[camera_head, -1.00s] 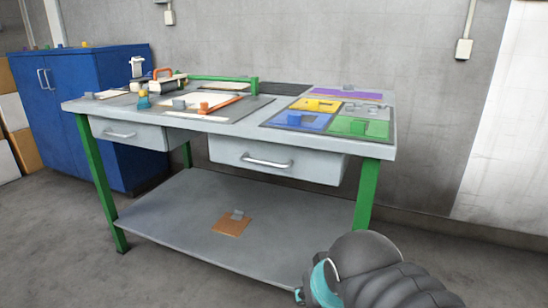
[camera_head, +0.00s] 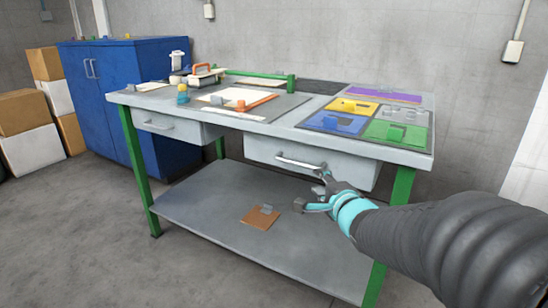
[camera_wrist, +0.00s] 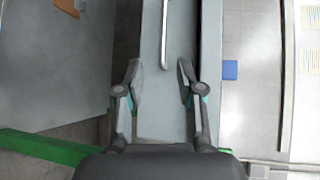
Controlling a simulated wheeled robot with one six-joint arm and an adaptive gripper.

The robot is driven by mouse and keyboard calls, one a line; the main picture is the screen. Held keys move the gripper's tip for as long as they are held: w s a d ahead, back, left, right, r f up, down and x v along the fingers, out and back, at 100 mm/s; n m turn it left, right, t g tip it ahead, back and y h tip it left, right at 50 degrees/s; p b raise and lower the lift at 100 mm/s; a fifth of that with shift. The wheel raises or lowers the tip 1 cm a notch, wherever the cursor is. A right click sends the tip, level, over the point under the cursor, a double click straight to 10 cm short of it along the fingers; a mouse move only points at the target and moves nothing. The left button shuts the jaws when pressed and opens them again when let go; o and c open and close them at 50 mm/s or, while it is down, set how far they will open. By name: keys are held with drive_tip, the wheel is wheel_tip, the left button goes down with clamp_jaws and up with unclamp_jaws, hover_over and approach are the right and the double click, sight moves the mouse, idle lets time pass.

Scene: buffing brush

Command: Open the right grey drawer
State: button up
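The right grey drawer (camera_head: 345,170) sits under the right half of the workbench, with a horizontal metal bar handle (camera_head: 300,162) on its front. It looks shut. My gripper (camera_head: 318,192) is in front of the drawer, just below and near the right end of the handle. In the wrist view my gripper (camera_wrist: 160,84) is open, its two fingers apart on either side of the drawer front (camera_wrist: 148,115). The handle (camera_wrist: 164,35) lies beyond the fingertips, in line with the gap between them. Nothing is between the fingers.
The left grey drawer (camera_head: 178,129) is shut. The lower shelf (camera_head: 200,195) holds an orange-brown plate (camera_head: 260,218). A green bench leg (camera_head: 402,190) stands close to my arm. Coloured mats lie on the benchtop. Open floor is in front.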

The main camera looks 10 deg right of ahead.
sight(298, 164)
drive_tip(key=shift+m+y, duration=0.3)
drive_tip(key=x, duration=1.4)
drive_tip(key=shift+w+a+r+b, duration=0.15)
drive_tip(key=shift+w+r+b, duration=0.05)
drive_tip(key=shift+r+b, duration=0.15)
drive_tip(key=shift+c, duration=0.2)
clamp_jaws()
